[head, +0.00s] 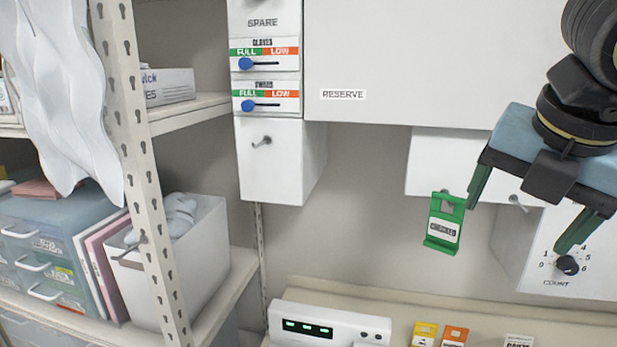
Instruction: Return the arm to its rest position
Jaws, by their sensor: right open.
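My right arm (590,45) comes in from the upper right. Its gripper (518,226) has a blue body and two dark green fingers, spread wide apart and pointing down and left. Nothing is between the fingers. The left fingertip shows close to a green tag (443,228), which hangs at a hook on a white box; whether they touch I cannot tell. The other fingertip shows just above the black count dial (568,265) and covers part of its panel. My left gripper is not in view.
A white reserve cabinet (400,60) fills the upper middle. Sliders (262,90) and a hooked white box (280,165) stand left of it. A perforated post (142,170), shelves and a bin (200,260) are at left. A display unit (328,325) and coloured cards (440,334) sit below.

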